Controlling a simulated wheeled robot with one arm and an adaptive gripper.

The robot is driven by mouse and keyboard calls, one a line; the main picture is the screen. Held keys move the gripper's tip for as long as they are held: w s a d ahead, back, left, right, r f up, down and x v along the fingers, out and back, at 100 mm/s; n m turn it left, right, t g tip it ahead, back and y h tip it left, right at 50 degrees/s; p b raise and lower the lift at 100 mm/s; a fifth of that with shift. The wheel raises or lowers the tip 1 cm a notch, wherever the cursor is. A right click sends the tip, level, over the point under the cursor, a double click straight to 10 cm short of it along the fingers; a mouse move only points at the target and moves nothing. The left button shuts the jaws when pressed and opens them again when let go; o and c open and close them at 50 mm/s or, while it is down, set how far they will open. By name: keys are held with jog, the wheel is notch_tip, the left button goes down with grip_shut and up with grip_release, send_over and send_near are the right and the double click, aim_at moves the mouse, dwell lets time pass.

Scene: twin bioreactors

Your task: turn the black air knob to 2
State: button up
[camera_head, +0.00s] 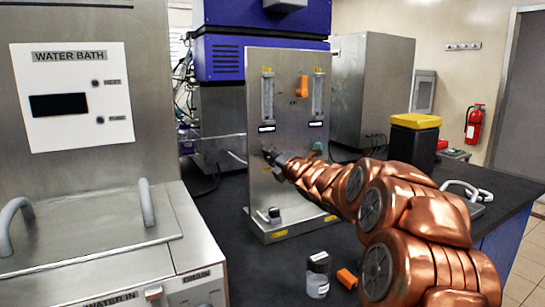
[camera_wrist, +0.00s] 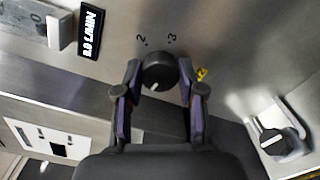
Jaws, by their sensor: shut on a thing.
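The black air knob (camera_wrist: 158,70) sits on a metal panel in the wrist view, between the two fingers of my gripper (camera_wrist: 159,67). The fingers are shut on its sides. A white mark shows on the knob's lower part, on the side away from the printed 2 (camera_wrist: 141,40) and 3 (camera_wrist: 172,38). Other numerals around the knob are hidden by the fingers. In the head view my gripper (camera_head: 272,156) reaches the left side of the upright panel (camera_head: 290,185), and the knob is hidden there.
The panel carries two flow tubes, an orange handle (camera_head: 302,86) and a green knob (camera_head: 318,146). Another black knob (camera_wrist: 272,141) is at lower right in the wrist view. A small bottle (camera_head: 317,285) and an orange item (camera_head: 346,278) are on the dark bench. The water bath (camera_head: 85,95) stands left.

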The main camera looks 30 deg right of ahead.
jog(key=m+p, duration=1.3)
jog(key=m, duration=0.9)
jog(key=shift+r, duration=0.1)
dwell(0.4)
jog(key=o, duration=1.1)
jog(key=shift+o, duration=0.2)
jog(key=s+a, duration=0.1)
jog(key=s, duration=1.1)
